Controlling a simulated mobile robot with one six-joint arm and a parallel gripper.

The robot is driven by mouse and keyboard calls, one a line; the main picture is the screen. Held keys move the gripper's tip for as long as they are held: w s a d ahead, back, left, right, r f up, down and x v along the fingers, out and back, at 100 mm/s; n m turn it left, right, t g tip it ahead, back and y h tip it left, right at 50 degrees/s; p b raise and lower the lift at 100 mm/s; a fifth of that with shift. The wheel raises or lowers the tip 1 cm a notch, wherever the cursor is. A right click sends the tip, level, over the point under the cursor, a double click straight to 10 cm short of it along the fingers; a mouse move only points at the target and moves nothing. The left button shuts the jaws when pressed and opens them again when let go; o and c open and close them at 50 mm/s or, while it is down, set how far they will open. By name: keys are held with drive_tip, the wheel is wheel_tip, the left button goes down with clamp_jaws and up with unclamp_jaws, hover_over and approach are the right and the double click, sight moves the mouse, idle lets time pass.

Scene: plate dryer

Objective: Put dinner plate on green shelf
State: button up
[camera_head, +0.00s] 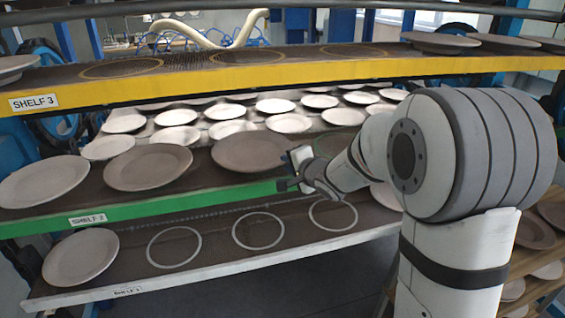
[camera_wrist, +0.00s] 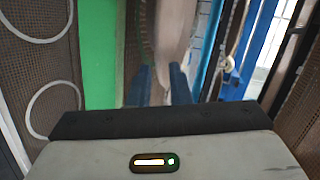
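The green shelf (camera_head: 150,207), labelled SHELF 2, runs across the middle of the head view. Its green edge (camera_wrist: 98,50) is a vertical band in the wrist view. A shaded dinner plate (camera_head: 250,150) lies on or just above this shelf, near my gripper (camera_head: 284,185). In the wrist view the plate (camera_wrist: 177,25) is seen nearly edge-on, with its near rim between my blue fingers (camera_wrist: 163,82). Whether the fingers touch the rim is unclear. Other plates on the green shelf include a left one (camera_head: 45,181) and a middle one (camera_head: 147,167).
The yellow-edged shelf (camera_head: 230,75) is above, with empty ring marks. The lower shelf (camera_head: 205,265) has one plate (camera_head: 80,258) and several empty rings. Several plates fill a tier behind. A wooden rack (camera_head: 545,262) with plates stands at lower right.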

drive_tip(key=s+d+r+n+g+h, duration=0.3)
drive_tip(key=s+d+h, duration=0.5)
drive_tip(key=s+d, duration=0.75)
drive_tip(key=s+a+f+n+g, duration=0.1)
drive_tip(key=s+f+n+g, duration=0.1)
drive_tip(key=s, duration=0.7)
drive_tip(key=s+a+f+n+g+y, duration=0.1)
drive_tip(key=s+n+g, duration=0.3)
drive_tip(key=s, duration=0.6)
drive_tip(key=shift+a+f+n, duration=0.2)
drive_tip(key=shift+f+n, duration=0.5)
drive_tip(key=shift+n, duration=0.1)
drive_tip(key=shift+s, duration=0.1)
